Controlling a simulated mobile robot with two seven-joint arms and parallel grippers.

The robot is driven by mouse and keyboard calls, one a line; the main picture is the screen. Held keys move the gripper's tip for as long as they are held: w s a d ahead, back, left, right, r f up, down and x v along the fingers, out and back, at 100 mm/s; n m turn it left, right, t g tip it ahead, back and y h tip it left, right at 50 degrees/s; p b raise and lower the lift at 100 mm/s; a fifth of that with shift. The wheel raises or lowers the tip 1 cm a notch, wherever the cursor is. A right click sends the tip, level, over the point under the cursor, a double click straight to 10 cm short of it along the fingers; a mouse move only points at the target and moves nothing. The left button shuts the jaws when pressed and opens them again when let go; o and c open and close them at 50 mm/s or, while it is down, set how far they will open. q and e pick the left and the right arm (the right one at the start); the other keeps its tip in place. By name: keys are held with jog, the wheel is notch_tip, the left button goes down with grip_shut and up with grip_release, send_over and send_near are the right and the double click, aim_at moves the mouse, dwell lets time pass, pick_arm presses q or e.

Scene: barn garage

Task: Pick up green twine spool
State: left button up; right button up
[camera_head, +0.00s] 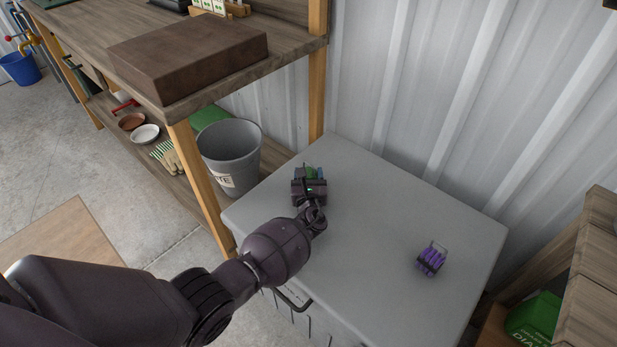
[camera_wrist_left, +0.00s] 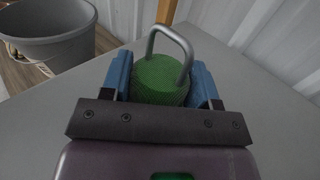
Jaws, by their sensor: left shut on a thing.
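The green twine spool (camera_wrist_left: 160,82) sits between the two blue fingers of my left gripper (camera_wrist_left: 163,80) in the left wrist view. The gripper is shut on it, with a finger against each side. A grey metal loop arches over the spool. In the head view my left gripper (camera_head: 310,174) is over the far left part of the grey cabinet top (camera_head: 370,230), and only a little green of the spool (camera_head: 309,172) shows past the gripper body. Whether the spool touches the top is hidden. My right gripper is not in view.
A purple bundle in a small wire holder (camera_head: 432,259) stands on the right of the cabinet top. A corrugated wall (camera_head: 450,90) closes the back. The middle of the top is clear.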

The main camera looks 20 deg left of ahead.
pick_arm(q)
notch_tip(320, 180, up, 9)
jog(key=p, duration=0.3)
jog(key=shift+w+p, duration=0.1)
jog(key=shift+p, duration=0.2)
jog(key=shift+r, duration=0.55)
jog(key=shift+p, duration=0.3)
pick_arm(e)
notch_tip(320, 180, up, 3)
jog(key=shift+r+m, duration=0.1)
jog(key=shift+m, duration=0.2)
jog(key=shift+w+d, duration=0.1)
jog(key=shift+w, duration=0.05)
